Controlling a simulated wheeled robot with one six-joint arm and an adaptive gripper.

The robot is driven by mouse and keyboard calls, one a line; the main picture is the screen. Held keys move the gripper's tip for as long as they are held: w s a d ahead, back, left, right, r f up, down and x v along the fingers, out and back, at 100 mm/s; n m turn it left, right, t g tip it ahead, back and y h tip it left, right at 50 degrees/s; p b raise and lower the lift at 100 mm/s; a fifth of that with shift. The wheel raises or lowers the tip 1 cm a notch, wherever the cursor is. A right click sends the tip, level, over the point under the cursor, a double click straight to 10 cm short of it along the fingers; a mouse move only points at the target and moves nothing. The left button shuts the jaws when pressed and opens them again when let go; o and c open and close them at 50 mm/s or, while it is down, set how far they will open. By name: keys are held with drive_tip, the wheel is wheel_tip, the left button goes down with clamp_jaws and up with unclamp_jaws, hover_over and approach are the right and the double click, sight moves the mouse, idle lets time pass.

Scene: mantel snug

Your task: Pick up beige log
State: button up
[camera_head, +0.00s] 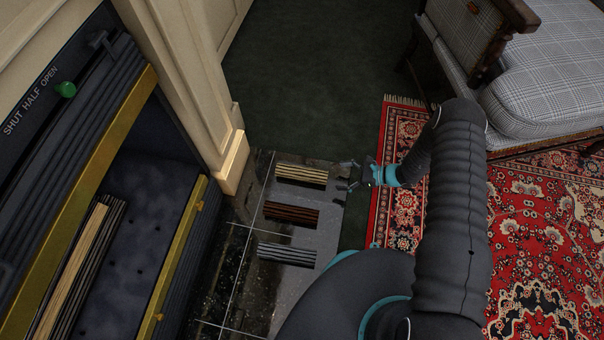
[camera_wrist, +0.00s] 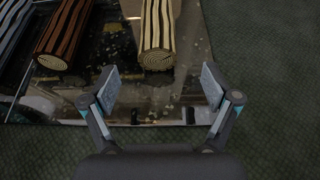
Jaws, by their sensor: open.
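The beige log (camera_head: 301,174) lies on the dark tiled hearth, the farthest of three logs in a row in the head view. In the wrist view the beige log (camera_wrist: 157,33) points end-on toward my gripper, with its ringed end face showing. My gripper (camera_head: 358,175) is to the right of the log in the head view. It is open and empty. In the wrist view my gripper's fingers (camera_wrist: 158,87) are spread apart, with the log's near end just beyond and roughly between them, apart from both.
A brown log (camera_head: 291,214) and a grey log (camera_head: 287,254) lie beside the beige one on the hearth (camera_head: 240,235). A fireplace with a brass-edged opening (camera_head: 180,245) holds more logs at left. A patterned rug (camera_head: 540,240) and armchair (camera_head: 545,85) are at right.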

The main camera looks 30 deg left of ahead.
sight(313, 175)
drive_tip(key=x, duration=0.6)
drive_tip(key=shift+s+r+x, duration=0.1)
drive_tip(key=shift+r+x, duration=0.05)
drive_tip(key=shift+x, duration=0.7)
drive_tip(key=shift+s+r+x, duration=0.1)
drive_tip(key=shift+r+x, duration=0.05)
drive_tip(key=shift+x, duration=0.75)
drive_tip(key=shift+r+x, duration=0.2)
drive_tip(key=shift+x, duration=0.65)
drive_tip(key=shift+a, duration=0.15)
drive_tip(key=c, duration=1.5)
drive_tip(key=shift+r, duration=0.15)
drive_tip(key=shift+c, duration=0.2)
